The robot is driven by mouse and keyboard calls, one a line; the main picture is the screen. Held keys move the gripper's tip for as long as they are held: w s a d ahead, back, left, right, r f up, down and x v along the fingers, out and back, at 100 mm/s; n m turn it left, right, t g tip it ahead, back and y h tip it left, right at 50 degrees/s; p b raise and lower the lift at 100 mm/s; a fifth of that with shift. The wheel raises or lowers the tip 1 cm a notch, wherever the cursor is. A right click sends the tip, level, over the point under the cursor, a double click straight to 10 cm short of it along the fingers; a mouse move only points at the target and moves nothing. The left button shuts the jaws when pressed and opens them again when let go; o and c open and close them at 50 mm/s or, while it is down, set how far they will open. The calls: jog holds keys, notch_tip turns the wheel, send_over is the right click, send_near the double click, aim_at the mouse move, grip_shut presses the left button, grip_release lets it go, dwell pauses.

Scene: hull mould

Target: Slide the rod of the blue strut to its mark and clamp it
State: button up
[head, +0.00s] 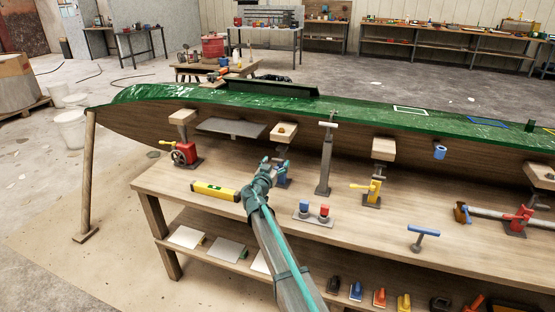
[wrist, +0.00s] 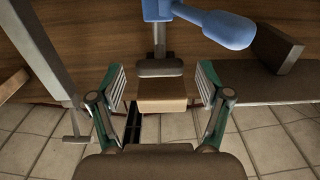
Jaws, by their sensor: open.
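The blue strut (head: 284,181) stands on the workbench below the green hull mould, partly hidden behind my gripper (head: 273,162) in the head view. In the wrist view, its blue body and lever (wrist: 215,22) are at the top. A thin grey rod (wrist: 159,40) runs from the body to a dark pad (wrist: 160,67) and a wooden block (wrist: 162,92). My gripper (wrist: 162,86) is open, with one finger on each side of the block and visible gaps on both sides. I cannot make out a mark on the rod. A wooden block (head: 284,131) shows above the strut.
A grey post (head: 325,165) stands close to the right of my gripper. A yellow level (head: 215,191) lies to the left. A red strut (head: 186,153) and a yellow strut (head: 372,189) stand on the bench. The hull (head: 230,100) overhangs it.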

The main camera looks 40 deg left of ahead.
jog(key=shift+x, duration=1.15)
jog(key=shift+c, duration=0.3)
